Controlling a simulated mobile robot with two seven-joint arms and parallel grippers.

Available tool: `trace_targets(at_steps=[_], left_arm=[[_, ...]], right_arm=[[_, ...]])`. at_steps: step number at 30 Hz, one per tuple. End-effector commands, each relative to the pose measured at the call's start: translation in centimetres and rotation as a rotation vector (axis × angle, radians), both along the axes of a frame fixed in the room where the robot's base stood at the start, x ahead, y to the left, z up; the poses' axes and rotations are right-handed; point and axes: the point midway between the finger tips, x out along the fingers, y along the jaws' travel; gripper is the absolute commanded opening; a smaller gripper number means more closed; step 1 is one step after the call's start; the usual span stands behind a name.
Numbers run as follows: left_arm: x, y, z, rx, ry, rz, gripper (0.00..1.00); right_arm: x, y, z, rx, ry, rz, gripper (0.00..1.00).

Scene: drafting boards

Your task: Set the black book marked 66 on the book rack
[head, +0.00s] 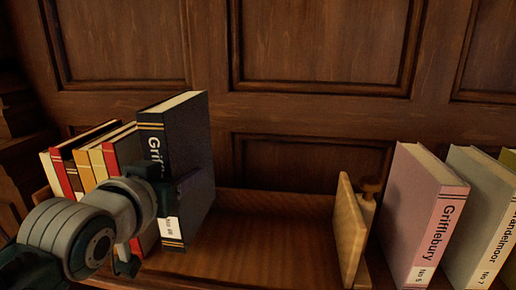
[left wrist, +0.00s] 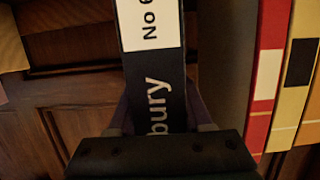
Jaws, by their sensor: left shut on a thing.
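The black book (head: 190,150) stands nearly upright in the head view, with its spine toward me and a white label low on it. My left gripper (head: 165,195) is shut on this book. In the left wrist view the black book (left wrist: 153,75) runs between the fingers, with part of its "No 6" label showing. The wooden book rack (head: 265,245) lies below and to the right of the book, with a bare floor and a wooden end panel (head: 347,230). The book's lower edge is near the rack floor; I cannot tell whether it touches. My right gripper is not in view.
Several red, yellow and cream books (head: 95,155) stand just left of the black book. A pink book (head: 420,215) and a grey book (head: 482,215) stand right of the end panel. The rack is empty between the black book and the panel. A panelled wooden wall (head: 320,45) is behind.

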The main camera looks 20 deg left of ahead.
Motion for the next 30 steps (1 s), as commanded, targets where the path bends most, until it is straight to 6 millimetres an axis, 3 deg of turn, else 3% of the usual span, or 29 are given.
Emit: trace_targets(at_steps=[2, 12, 24, 25, 30], left_arm=[[0.2, 0.0, 0.1, 0.002, -0.014, -0.001, 0.00], [0.2, 0.0, -3.5, 0.004, -0.013, -0.001, 0.00], [0.2, 0.0, -3.9, 0.004, -0.016, -0.001, 0.00], [0.0, 0.0, -4.3, 0.001, -0.002, 0.000, 0.53], [0.0, 0.0, -4.3, 0.001, -0.002, 0.000, 0.72]], right_arm=[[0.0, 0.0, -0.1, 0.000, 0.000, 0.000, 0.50], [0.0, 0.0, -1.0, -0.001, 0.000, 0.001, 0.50], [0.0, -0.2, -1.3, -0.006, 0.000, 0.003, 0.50], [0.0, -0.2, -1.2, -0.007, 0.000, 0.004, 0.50], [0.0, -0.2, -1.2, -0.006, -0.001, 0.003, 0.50]])
